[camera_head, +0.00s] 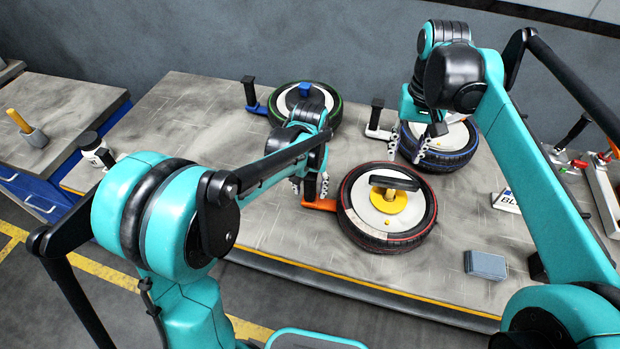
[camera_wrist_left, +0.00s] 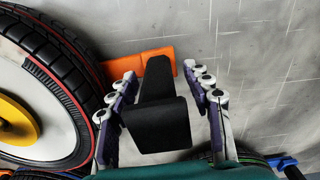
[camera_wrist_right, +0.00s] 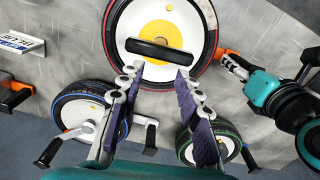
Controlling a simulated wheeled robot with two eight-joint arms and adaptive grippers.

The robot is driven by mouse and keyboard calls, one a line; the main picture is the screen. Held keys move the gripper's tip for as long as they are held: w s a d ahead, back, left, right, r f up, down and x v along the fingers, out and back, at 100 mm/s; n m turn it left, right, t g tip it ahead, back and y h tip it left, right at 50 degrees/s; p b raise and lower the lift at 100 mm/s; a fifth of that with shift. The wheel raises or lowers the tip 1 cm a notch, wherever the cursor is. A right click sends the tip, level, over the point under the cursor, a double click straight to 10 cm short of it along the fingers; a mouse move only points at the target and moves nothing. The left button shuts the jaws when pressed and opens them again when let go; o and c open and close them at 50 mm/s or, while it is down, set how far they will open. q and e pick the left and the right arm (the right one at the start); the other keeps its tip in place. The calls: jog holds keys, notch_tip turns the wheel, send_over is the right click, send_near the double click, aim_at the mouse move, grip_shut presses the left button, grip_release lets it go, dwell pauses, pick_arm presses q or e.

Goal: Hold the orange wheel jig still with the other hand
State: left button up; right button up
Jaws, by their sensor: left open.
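The orange wheel jig (camera_head: 319,205) lies flat on the table, at the left edge of the red-rimmed wheel (camera_head: 387,207). Its upright black handle (camera_wrist_left: 160,120) stands between the fingers of my left gripper (camera_head: 310,186). The left fingers are apart, one on each side of the handle, with a visible gap at least on the right. A yellow hub with a black bar handle (camera_head: 393,182) sits on the red-rimmed wheel. My right gripper (camera_head: 403,148) is open and empty, above the table between the red-rimmed and blue-rimmed wheels; the bar handle appears beyond its fingertips (camera_wrist_right: 158,75).
The blue-rimmed wheel (camera_head: 460,146) with a white jig (camera_head: 379,133) stands at the back right. The green-rimmed wheel (camera_head: 330,112) with a blue jig (camera_head: 258,108) stands at the back. A grey box (camera_head: 485,265) and a plate (camera_head: 506,201) lie at the right.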

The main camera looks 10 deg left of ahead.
pick_arm(q)
jog(key=shift+f, duration=0.5)
jog(key=shift+c, duration=0.3)
grip_shut()
pick_arm(e)
jog(key=shift+o, duration=1.1)
